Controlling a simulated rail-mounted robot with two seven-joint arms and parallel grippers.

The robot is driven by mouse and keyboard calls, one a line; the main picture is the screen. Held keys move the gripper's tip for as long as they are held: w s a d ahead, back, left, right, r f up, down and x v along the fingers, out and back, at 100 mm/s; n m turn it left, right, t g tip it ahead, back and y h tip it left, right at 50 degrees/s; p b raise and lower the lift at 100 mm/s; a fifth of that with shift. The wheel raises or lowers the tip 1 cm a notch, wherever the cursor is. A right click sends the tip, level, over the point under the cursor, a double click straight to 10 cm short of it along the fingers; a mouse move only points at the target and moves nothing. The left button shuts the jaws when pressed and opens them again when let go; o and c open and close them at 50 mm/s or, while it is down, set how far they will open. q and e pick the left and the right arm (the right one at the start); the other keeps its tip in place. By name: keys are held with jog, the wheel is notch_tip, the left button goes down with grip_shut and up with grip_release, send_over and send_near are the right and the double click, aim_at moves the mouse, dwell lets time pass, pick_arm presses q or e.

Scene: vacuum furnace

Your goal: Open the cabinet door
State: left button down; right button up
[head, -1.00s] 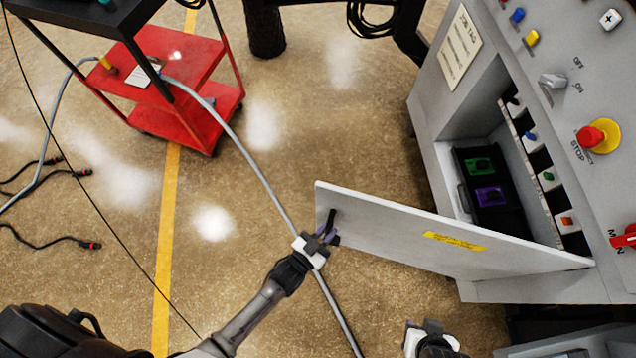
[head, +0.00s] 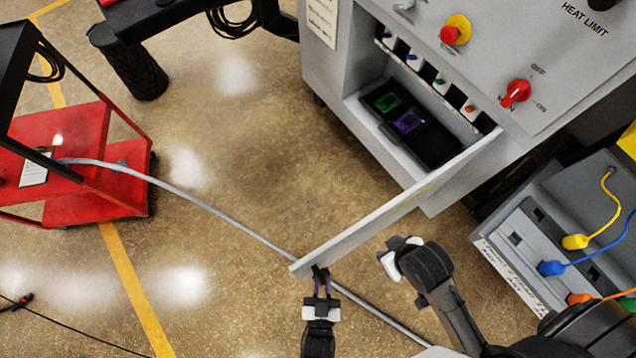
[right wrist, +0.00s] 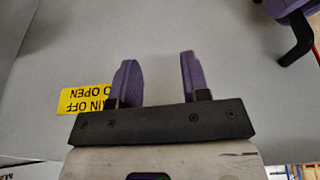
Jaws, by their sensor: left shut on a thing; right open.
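The cabinet door (head: 372,218) is a pale grey panel, swung well open from its hinge side at the right of the opening. In the right wrist view its outer face (right wrist: 225,75) carries a yellow label (right wrist: 85,99). My left gripper (head: 321,284) is shut on the dark door handle (head: 320,271) near the free edge. The handle also shows in the right wrist view (right wrist: 296,48). My right gripper (head: 390,256) is open and empty beside the outer face. Its purple fingers (right wrist: 156,80) point towards the panel; I cannot tell whether they touch it.
The grey cabinet (head: 335,75) holds a black tray (head: 408,122) with green and purple pieces. A grey box with coloured cables (head: 545,235) stands at the right. A red cart (head: 85,165) is at the left. A grey hose (head: 215,212) crosses the floor under the door.

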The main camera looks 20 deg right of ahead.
pick_arm(q)
jog(key=shift+f, duration=0.1)
jog(key=c, duration=1.1)
grip_release()
jog(key=shift+d, duration=0.1)
jog(key=v, duration=1.4)
jog(key=shift+w, duration=0.1)
